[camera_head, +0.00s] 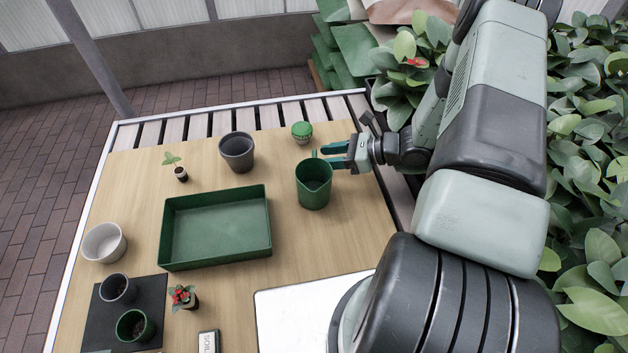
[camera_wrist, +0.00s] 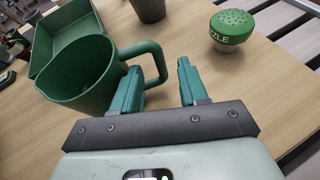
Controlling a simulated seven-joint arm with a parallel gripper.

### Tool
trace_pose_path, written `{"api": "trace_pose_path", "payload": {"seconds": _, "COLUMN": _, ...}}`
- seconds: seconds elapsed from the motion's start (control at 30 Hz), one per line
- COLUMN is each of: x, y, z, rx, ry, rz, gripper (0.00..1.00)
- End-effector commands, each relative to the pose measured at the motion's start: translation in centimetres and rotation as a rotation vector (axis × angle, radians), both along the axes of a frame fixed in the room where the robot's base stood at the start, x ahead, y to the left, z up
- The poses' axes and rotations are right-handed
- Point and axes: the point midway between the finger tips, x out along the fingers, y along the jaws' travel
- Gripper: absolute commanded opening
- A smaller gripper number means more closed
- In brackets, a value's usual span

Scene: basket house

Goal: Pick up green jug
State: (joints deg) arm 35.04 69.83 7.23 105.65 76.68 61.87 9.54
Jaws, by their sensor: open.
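The green jug (camera_head: 314,186) stands upright on the wooden table, right of the green tray. In the wrist view the jug (camera_wrist: 88,75) is at the left, with its handle (camera_wrist: 153,62) pointing right toward my fingers. My gripper (camera_head: 326,149) is open with green fingers, beside the jug on its far right side. In the wrist view my gripper (camera_wrist: 155,75) has its left finger close to the handle and its right finger clear to the right. Nothing is seen between the fingers except the handle's end just ahead; whether they touch it I cannot tell.
The green tray (camera_head: 216,265) lies left of the jug. A green-topped nozzle (camera_head: 302,132) and a dark grey pot (camera_head: 237,151) stand behind. A seedling (camera_head: 181,173), white pot (camera_head: 104,243) and red-flowered plant (camera_head: 184,297) are further left. Leafy plants (camera_head: 590,150) border the table's right side.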

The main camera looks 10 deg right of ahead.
Motion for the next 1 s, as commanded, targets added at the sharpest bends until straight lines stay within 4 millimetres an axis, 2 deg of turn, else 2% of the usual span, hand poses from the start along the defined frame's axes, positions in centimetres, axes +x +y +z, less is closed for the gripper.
{"api": "trace_pose_path", "payload": {"seconds": 0.03, "x": 0.2, "y": 0.8, "z": -0.4, "rx": 0.001, "ry": 0.002, "rz": 0.002, "gripper": 0.43}}
{"api": "trace_pose_path", "payload": {"seconds": 0.17, "x": 0.7, "y": 1.9, "z": -0.9, "rx": -0.001, "ry": 0.000, "rz": 0.001, "gripper": 0.43}}
{"api": "trace_pose_path", "payload": {"seconds": 0.43, "x": 0.9, "y": 2.1, "z": -1.0, "rx": -0.001, "ry": -0.001, "rz": 0.000, "gripper": 0.43}}
{"api": "trace_pose_path", "payload": {"seconds": 0.73, "x": 0.8, "y": 2.1, "z": -0.9, "rx": -0.001, "ry": 0.000, "rz": -0.001, "gripper": 0.00}}
{"api": "trace_pose_path", "payload": {"seconds": 1.0, "x": 0.9, "y": 2.1, "z": -0.9, "rx": 0.001, "ry": -0.001, "rz": -0.001, "gripper": 0.00}}
